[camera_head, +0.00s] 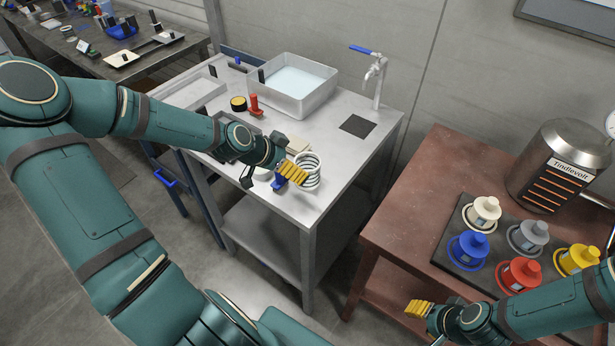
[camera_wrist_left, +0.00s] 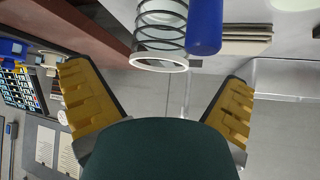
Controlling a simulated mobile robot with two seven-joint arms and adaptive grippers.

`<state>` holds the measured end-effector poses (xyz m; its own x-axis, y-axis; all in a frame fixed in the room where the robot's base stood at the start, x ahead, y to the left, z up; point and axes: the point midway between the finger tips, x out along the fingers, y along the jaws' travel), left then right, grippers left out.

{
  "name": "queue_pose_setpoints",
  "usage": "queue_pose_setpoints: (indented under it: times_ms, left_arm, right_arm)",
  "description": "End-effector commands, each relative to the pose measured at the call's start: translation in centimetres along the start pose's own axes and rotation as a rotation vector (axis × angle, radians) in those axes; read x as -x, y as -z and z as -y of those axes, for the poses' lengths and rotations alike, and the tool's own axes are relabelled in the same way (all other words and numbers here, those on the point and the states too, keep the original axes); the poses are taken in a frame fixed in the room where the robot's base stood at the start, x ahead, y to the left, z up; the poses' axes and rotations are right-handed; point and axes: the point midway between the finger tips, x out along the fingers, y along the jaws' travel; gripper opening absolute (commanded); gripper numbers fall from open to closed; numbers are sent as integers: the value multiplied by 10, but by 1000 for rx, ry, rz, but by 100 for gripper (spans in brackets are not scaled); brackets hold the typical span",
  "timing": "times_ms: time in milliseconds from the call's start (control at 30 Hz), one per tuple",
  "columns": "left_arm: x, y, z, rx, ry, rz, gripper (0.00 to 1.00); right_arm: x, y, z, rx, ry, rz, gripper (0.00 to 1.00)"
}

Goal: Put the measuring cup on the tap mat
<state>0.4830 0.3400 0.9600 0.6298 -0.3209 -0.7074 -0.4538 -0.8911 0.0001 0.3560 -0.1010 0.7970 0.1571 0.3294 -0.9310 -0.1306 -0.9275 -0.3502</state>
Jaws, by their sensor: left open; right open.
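The measuring cup (camera_head: 310,165) appears to be the clear ringed vessel with a blue handle near the steel bench's front corner. In the left wrist view, the ringed cup (camera_wrist_left: 160,35) and its blue handle (camera_wrist_left: 205,25) lie ahead, between the directions of the two fingers. My left gripper (camera_head: 292,172) is open beside the cup; its yellow fingers partly overlap it in the head view, so contact there is unclear. The tap mat (camera_head: 357,126) is a bare dark square below the tap (camera_head: 376,78). My right gripper (camera_head: 418,309) is open and empty at the brown table's near side.
A water-filled basin (camera_head: 318,97), a red-handled item (camera_head: 255,104) and a yellow-black round item (camera_head: 238,103) stand farther back on the bench. A pale flat stack (camera_head: 298,145) lies behind the cup. The brown table (camera_head: 405,205) holds coloured pieces and a metal vessel (camera_head: 555,165).

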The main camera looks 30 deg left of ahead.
Motion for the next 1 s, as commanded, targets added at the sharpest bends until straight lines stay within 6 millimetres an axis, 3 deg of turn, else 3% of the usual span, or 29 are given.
queue_pose_setpoints:
  times_ms: [233,600,933,967,1000]
  left_arm:
    - [-12,0,0,0,-1,0,100]
    - [-52,0,0,-1,-1,-2,100]
    - [-56,0,1,1,0,-1,100]
    - [-56,0,1,1,0,-1,96]
    - [-56,0,1,1,0,-1,82]
  right_arm:
    - [-5,-2,-2,2,1,4,47]
    - [-20,-9,-7,6,2,18,47]
    - [-20,-10,-7,6,2,20,47]
    - [-20,-10,-7,6,2,20,47]
    - [-20,-10,-7,6,2,20,47]
